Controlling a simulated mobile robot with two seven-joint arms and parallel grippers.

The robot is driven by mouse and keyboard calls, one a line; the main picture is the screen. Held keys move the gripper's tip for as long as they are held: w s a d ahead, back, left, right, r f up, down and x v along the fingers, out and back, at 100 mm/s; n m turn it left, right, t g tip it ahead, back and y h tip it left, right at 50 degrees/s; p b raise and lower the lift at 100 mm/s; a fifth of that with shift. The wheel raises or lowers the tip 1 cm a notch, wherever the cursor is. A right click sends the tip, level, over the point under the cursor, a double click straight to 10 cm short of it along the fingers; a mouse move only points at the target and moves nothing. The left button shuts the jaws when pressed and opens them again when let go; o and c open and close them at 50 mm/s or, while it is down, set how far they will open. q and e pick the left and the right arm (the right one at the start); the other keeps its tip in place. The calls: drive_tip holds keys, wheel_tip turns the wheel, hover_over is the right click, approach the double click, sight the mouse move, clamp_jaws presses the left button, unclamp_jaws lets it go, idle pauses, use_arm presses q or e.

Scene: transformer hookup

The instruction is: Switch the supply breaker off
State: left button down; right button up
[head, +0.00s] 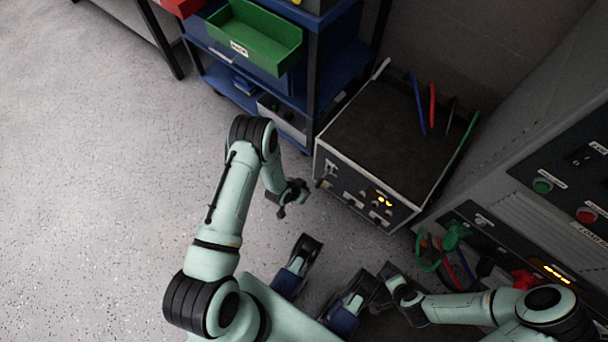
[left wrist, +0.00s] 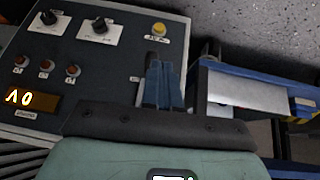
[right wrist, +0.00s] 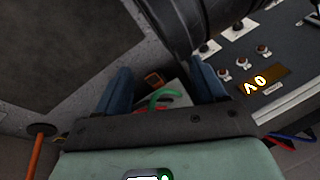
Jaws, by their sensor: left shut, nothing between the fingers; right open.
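The supply box (head: 378,150) stands on the floor with a dark top and a grey front panel, which fills the left of the left wrist view (left wrist: 105,62). A dark part that looks like the breaker (left wrist: 154,58) is on the panel's end beside a yellow button (left wrist: 159,29); my fingers partly cover it, and its position cannot be told. My left gripper (head: 285,203) is shut and empty in front of the panel's left end; its fingertips (left wrist: 163,68) overlap that part, contact unclear. My right gripper (right wrist: 163,85) is open and empty, low near the cabinet.
A large grey cabinet (head: 495,165) with a green button (head: 543,186), a red button (head: 587,215) and plugged cables stands at the right. A blue shelf (head: 345,65) with a green bin (head: 255,38) stands behind. The floor at left is clear.

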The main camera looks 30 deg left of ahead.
use_arm(q)
drive_tip(key=s+a+r+p, duration=0.1)
drive_tip(key=s+r, duration=0.1)
drive_tip(key=s, duration=0.5)
drive_tip(key=shift+s+r+p, duration=0.15)
drive_tip(key=shift+s+p, duration=0.2)
use_arm(e)
drive_tip(key=shift+g+y, duration=0.3)
drive_tip(key=shift+g, duration=0.3)
drive_tip(key=s, duration=0.1)
drive_tip(key=s+a+r, duration=0.1)
drive_tip(key=s+r, duration=0.1)
drive_tip(key=shift+s+a, duration=0.15)
drive_tip(key=shift+a, duration=0.25)
use_arm(q)
drive_tip(key=shift+a, duration=0.1)
